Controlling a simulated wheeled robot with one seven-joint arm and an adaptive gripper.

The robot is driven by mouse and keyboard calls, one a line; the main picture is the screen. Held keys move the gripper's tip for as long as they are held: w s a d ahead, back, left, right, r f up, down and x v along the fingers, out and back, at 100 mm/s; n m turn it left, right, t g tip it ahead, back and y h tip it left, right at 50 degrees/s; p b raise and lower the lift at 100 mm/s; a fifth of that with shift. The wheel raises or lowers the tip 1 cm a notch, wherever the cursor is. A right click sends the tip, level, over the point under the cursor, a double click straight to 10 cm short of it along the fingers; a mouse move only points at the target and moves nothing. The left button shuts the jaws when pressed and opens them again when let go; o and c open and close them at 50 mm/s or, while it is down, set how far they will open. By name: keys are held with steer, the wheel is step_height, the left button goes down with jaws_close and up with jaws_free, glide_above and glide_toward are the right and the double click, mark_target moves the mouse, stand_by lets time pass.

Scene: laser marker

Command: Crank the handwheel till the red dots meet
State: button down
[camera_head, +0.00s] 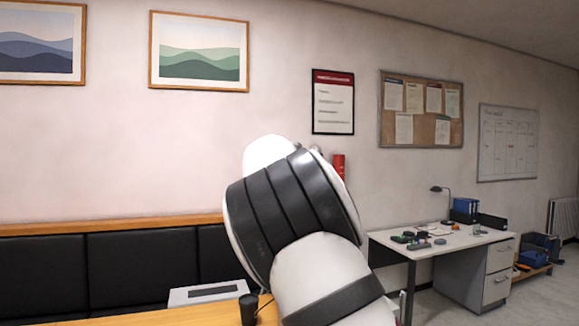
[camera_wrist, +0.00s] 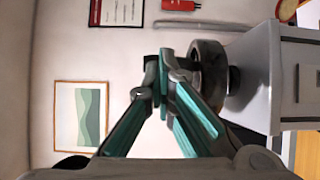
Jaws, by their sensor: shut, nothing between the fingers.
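In the wrist view, which lies turned on its side, my gripper (camera_wrist: 163,78) has its teal fingers closed together, with nothing seen held between them. A dark round handwheel (camera_wrist: 210,74) sits just right of the fingertips, on the side of a pale grey machine (camera_wrist: 262,75). A dark piece shows around the fingertips; I cannot tell whether it is the wheel's handle or whether the fingers touch it. In the head view, my arm covers the middle, and a light machine top (camera_head: 205,293) shows low beside it. My gripper is hidden there. No red dots are visible in either view.
A wooden table edge (camera_head: 130,318) runs along the bottom of the head view, before a black padded bench (camera_head: 130,268). A small black cylinder (camera_head: 248,308) stands by the machine top. A desk (camera_head: 440,240) stands at the right. A red extinguisher (camera_head: 339,165) hangs on the wall.

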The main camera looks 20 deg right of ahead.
steer(key=shift+w+d+f, duration=0.1)
steer(key=shift+d+f, duration=0.05)
steer(key=shift+d, duration=0.05)
steer(key=shift+d+n+t+y+b, duration=0.35)
steer(key=shift+n+t+y+b, duration=0.2)
steer(key=shift+n+y, duration=0.4)
steer(key=shift+d+n+t+y, duration=0.15)
steer(key=shift+n+t+y, duration=0.15)
steer(key=shift+n+y, duration=0.55)
steer(key=shift+d+n+t+y, duration=0.15)
steer(key=shift+n+t+y, duration=0.15)
steer(key=shift+y, duration=0.9)
steer(key=shift+n+y, duration=0.3)
steer(key=shift+w+d+p, duration=0.1)
steer(key=shift+d+p, duration=0.25)
steer(key=shift+p, duration=0.05)
steer(key=shift+d+n+y+p, duration=0.45)
steer(key=shift+n+y+p, duration=0.05)
steer(key=shift+y, duration=0.4)
steer(key=shift+w+d+n+y+p, duration=0.2)
steer(key=shift+n+y, duration=0.3)
steer(key=shift+y, duration=0.25)
steer(key=shift+w+d+n+y+p, duration=0.1)
steer(key=shift+w+n+y+p, duration=0.05)
steer(key=shift+n+y, duration=0.45)
steer(key=shift+w+d+n+y+p, duration=0.2)
steer(key=shift+n+y, duration=0.2)
steer(key=shift+y, duration=0.45)
